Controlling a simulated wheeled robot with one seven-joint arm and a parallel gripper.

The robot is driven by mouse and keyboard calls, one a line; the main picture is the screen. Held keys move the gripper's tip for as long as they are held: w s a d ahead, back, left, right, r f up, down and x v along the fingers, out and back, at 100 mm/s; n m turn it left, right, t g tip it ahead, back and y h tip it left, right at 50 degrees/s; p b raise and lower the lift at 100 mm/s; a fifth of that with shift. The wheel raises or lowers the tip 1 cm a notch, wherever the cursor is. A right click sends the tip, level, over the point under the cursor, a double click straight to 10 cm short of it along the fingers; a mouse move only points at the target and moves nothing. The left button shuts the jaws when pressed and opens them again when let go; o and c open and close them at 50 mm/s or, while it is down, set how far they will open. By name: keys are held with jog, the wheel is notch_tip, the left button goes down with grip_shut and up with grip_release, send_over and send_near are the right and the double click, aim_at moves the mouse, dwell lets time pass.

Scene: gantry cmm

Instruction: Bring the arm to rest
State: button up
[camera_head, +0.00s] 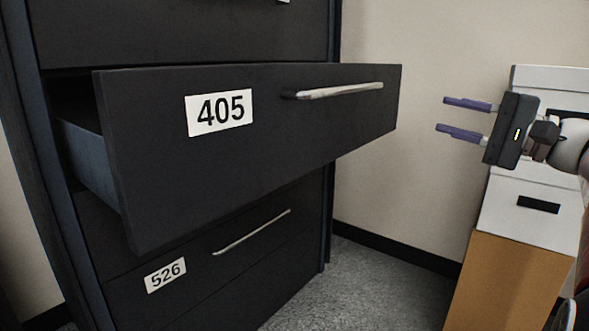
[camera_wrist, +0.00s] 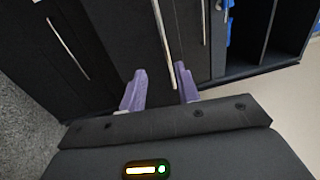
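My gripper (camera_head: 467,119) is at the right in the head view, with its two purple fingers apart and nothing between them. It points left toward the cabinet, with a clear gap to the open drawer. The drawer labelled 405 (camera_head: 160,150) is pulled out of the dark cabinet, and its silver handle (camera_head: 340,91) is free of my fingers. In the wrist view my gripper (camera_wrist: 160,85) also shows its fingers apart, with a long silver handle (camera_wrist: 162,40) seen beyond them.
Below is a drawer labelled 526 (camera_head: 130,280), which looks shut, with a handle (camera_head: 251,232). White boxes (camera_head: 508,208) stand on a tan box (camera_head: 505,285) behind and below my gripper. Grey carpet (camera_head: 370,290) is clear between the cabinet and the boxes.

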jog(key=s+a+f+n+g+h+p, duration=0.2)
jog(key=s+a+f+g+h+p, duration=0.45)
jog(key=s+a+f, duration=0.55)
jog(key=s+f+n+h+p, duration=0.3)
jog(key=s+f+n+h, duration=0.3)
jog(key=f, duration=0.5)
jog(key=shift+s+d+f+h+p, duration=0.15)
jog(key=shift+s+d+h+p, duration=0.25)
jog(key=shift+s+h, duration=1.05)
